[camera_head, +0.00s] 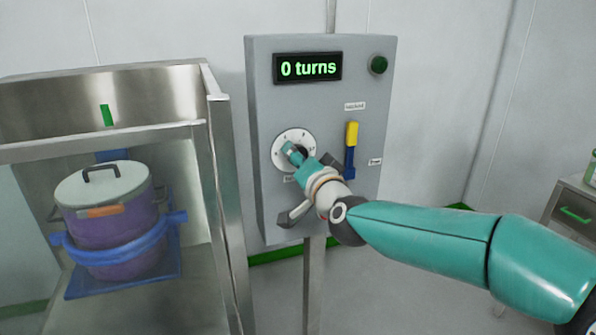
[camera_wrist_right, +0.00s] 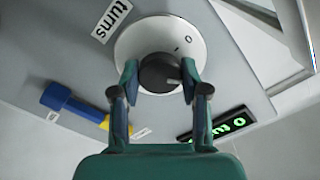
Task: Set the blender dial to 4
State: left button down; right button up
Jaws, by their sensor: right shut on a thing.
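The blender dial is a dark round knob on a white numbered plate (camera_head: 281,138) on the grey control box (camera_head: 268,200). My right gripper (camera_head: 293,152) reaches the dial and hides much of it. In the right wrist view, its two fingers (camera_wrist_right: 159,76) are shut on the dark knob (camera_wrist_right: 160,72), one on each side. A pale mark shows on the knob; a 0 is readable on the white plate (camera_wrist_right: 140,38), other marks are too small or hidden. The green display (camera_head: 307,67) above reads "0 turns". My left gripper is not in view.
A blue and yellow lever (camera_head: 351,150) sits right of the dial, with a dark green button (camera_head: 378,65) above it. A steel-framed cabinet (camera_head: 215,170) at left holds a lidded purple vessel (camera_head: 110,225). A steel cabinet (camera_head: 570,210) stands at far right.

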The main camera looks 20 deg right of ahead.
jog(key=shift+m+b, duration=0.45)
jog(key=shift+m, duration=0.25)
jog(key=shift+d, duration=0.1)
jog(key=o, duration=1.1)
jog(key=shift+o, duration=0.2)
jog(key=shift+s, duration=0.1)
jog(key=s, duration=1.1)
jog(key=shift+s+d, duration=0.2)
jog(key=shift+s, duration=0.2)
jog(key=shift+f, duration=0.15)
